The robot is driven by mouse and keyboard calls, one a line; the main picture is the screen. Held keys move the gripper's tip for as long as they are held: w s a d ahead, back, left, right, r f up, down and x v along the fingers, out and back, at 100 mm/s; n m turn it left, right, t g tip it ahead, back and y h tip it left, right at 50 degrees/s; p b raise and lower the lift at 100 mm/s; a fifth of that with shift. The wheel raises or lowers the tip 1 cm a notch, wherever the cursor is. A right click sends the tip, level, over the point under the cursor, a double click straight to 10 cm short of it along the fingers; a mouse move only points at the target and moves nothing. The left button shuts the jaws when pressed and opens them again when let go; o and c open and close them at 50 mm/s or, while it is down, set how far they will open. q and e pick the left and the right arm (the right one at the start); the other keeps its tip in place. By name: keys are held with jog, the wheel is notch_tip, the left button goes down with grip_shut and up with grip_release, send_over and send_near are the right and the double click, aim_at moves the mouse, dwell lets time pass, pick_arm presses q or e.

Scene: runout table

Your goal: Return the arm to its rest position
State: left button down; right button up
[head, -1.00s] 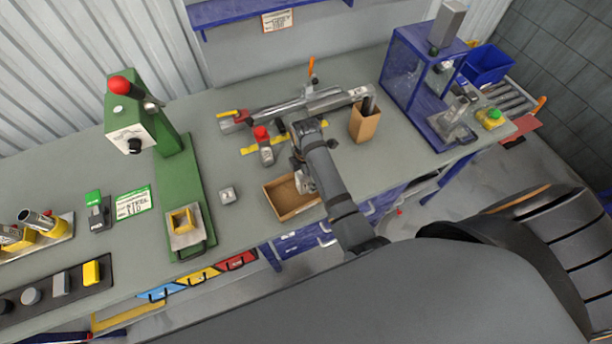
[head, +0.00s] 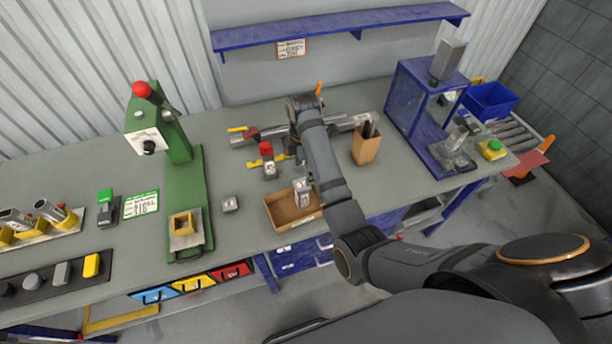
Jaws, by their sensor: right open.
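My right arm (head: 322,170) comes in from the lower right and reaches over the bench, bent at the elbow. Its wrist is above the long metal fixture at the back of the bench. My right gripper (head: 293,143) is below the wrist, partly hidden by the forearm. It is open, and I see nothing held in it. My left gripper is not in view. A cardboard tray (head: 279,213) stands at the bench's front edge, beside the forearm. A small metallic piece (head: 302,192) stands upright in it, partly against the arm's outline.
A green press (head: 185,185) is further left; a blue framed machine (head: 410,105) is at right. A blue shelf (head: 340,27) hangs above.

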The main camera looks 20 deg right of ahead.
jog(key=shift+w, duration=0.1)
jog(key=s+d+f+m+t, duration=0.1)
jog(key=s+d+f+m, duration=0.45)
jog(key=s+m, duration=0.2)
jog(key=s+d+r+m+t, duration=0.2)
jog(key=s+r+m, duration=0.1)
jog(key=s+m, duration=0.9)
jog(key=s+d+f+b, duration=0.1)
jog(key=s+f+b, duration=0.15)
jog(key=f, duration=0.85)
jog(key=s+d+f+n+h+b, duration=0.1)
jog(key=f+b, duration=0.2)
jog(key=f, duration=0.8)
jog(key=s+d+f+b, duration=0.1)
jog(key=f+b, duration=0.1)
jog(key=f, duration=1)
pick_arm(q)
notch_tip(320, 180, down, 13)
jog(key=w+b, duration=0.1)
jog(key=b, duration=0.4)
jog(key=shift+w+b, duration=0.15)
jog(key=shift+b, duration=0.15)
pick_arm(e)
jog(key=s+d+f+g, duration=0.1)
jog(key=s+f, duration=1.7)
jog(key=f, duration=0.3)
jog(key=shift+s+f+g, duration=0.4)
